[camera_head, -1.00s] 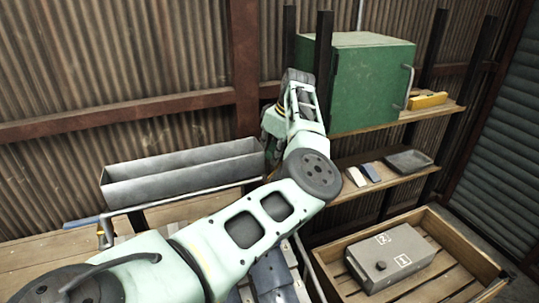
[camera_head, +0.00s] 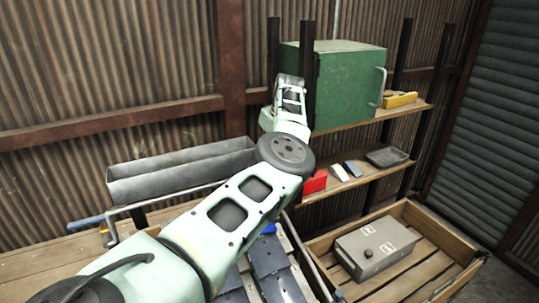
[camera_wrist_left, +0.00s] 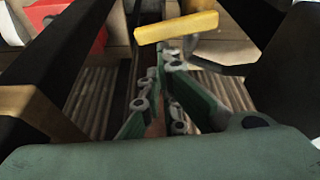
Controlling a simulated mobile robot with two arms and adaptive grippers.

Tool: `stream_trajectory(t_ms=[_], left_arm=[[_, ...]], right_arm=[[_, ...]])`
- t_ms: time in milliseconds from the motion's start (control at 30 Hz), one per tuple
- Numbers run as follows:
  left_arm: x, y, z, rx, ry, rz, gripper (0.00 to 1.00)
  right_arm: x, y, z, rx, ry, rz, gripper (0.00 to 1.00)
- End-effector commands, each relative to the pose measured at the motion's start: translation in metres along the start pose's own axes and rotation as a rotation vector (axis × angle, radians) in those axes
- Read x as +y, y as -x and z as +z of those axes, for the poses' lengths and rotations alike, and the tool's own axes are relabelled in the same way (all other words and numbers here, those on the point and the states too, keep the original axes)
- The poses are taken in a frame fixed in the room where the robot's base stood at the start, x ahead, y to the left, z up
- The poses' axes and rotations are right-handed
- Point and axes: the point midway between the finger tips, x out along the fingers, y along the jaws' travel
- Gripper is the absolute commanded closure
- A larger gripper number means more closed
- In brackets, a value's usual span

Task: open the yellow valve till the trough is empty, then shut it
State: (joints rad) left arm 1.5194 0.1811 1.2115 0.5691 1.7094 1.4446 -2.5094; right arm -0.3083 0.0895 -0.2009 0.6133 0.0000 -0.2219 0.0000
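The grey metal trough (camera_head: 165,192) stands at the left in the head view, its floor hidden by its front wall. My arm covers the area by its right end. My left arm reaches across to the green cabinet, its wrist raised in front of it; the fingers are hidden there. In the left wrist view the left gripper (camera_wrist_left: 162,70) has its green fingers drawn together at the tips, with nothing visible between them. A yellow bar (camera_wrist_left: 176,27) lies beyond the tips; I cannot tell whether it is the valve's handle. My right gripper is out of view.
A green cabinet (camera_head: 340,85) and a yellow block (camera_head: 400,99) are on the upper shelf. A red box (camera_head: 315,182) and a grey tray (camera_head: 388,157) are on the lower one. A crate (camera_head: 435,215) holds a grey box (camera_head: 375,250). A blue-ended lever (camera_head: 85,222) is near the trough.

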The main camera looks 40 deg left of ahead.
Motion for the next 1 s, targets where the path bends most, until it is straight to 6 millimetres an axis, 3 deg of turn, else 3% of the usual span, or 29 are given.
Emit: stream_trajectory(t_ms=[100,233,667,1000], left_arm=[[0.005,-0.005,0.011,-0.011,-0.024,0.010,1.00],[0.007,-0.005,0.015,-0.014,-0.024,0.009,1.00],[0.010,-0.004,0.020,-0.020,-0.026,0.008,1.00],[0.007,-0.004,0.018,-0.017,-0.024,0.007,1.00]], right_arm=[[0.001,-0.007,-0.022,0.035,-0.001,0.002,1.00],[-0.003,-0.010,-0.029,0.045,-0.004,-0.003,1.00],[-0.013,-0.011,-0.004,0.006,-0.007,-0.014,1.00],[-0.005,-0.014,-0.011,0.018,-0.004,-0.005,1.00]])
